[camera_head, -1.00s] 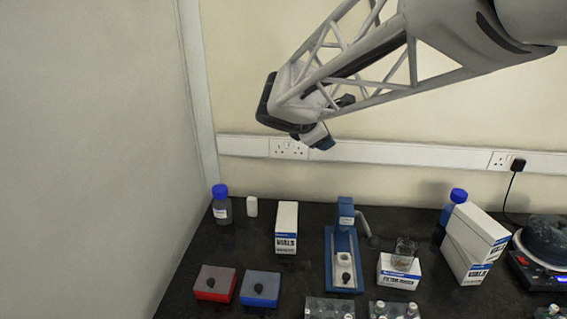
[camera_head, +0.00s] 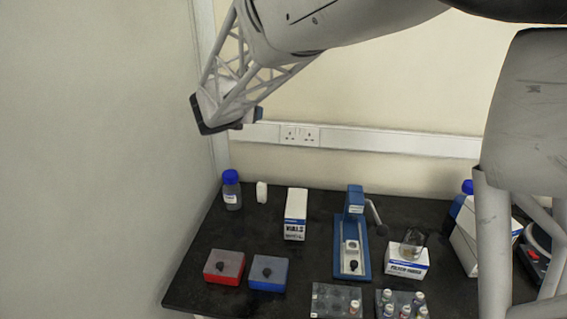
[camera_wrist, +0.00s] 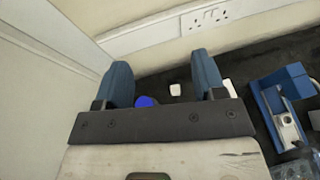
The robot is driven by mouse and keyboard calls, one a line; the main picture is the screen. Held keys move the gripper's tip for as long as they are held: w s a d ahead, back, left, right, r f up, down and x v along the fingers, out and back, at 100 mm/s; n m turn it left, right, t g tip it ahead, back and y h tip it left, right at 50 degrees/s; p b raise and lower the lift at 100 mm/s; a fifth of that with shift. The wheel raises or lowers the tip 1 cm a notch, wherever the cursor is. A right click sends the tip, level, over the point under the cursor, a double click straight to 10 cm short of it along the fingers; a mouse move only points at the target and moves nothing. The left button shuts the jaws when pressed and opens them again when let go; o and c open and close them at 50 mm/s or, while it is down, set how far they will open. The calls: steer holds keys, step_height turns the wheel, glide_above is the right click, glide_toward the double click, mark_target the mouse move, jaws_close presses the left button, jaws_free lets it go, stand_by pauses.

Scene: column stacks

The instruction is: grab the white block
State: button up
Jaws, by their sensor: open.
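The white block (camera_head: 262,192) is small and upright at the back left of the dark bench, right of a blue-capped bottle (camera_head: 232,190). In the wrist view the white block (camera_wrist: 176,90) shows beyond and between my fingers. My gripper (camera_head: 228,118) is high above the bench, up and left of the block in the head view, its fingers mostly hidden there. In the wrist view my gripper (camera_wrist: 161,65) has two blue fingers wide apart with nothing between them. The bottle's blue cap (camera_wrist: 146,101) shows near the left finger.
A white vials box (camera_head: 295,214) stands right of the block. A red box (camera_head: 224,267) and a blue box (camera_head: 269,273) lie in front. A blue device (camera_head: 340,245) stands further right. The wall is close behind and to the left.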

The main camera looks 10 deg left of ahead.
glide_toward(261, 194)
steer(key=x, duration=0.3)
steer(key=shift+w+a+f, duration=0.25)
steer(key=shift+w+f, duration=0.05)
steer(key=shift+x, duration=1.35)
steer(key=shift+x, duration=2.55)
steer(key=shift+d, duration=0.2)
steer(key=shift+c, duration=0.5)
steer(key=c, duration=0.9)
